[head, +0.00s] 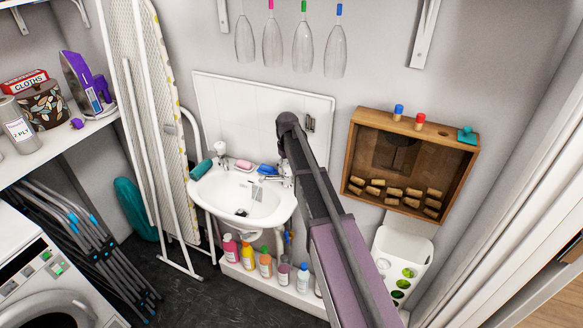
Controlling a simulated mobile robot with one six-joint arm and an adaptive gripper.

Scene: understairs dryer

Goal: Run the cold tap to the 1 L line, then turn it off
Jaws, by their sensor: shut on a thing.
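A white basin (241,196) stands against the back wall. A tap (219,150) with a white top is at its back left. Another tap (285,169) is at its back right, close beside my arm and partly hidden. I cannot tell which tap is cold. A small greyish, see-through shape (258,187) is in the right of the basin; I cannot make out whether it is a jug, a spout or water. No litre line is readable. My arm crosses from the lower right to the basin's right side. My gripper is hidden behind it.
Several bottles (265,262) stand below. A wooden box (360,152) hangs at right, and glasses (303,45) hang above. An ironing board (165,120) stands at left.

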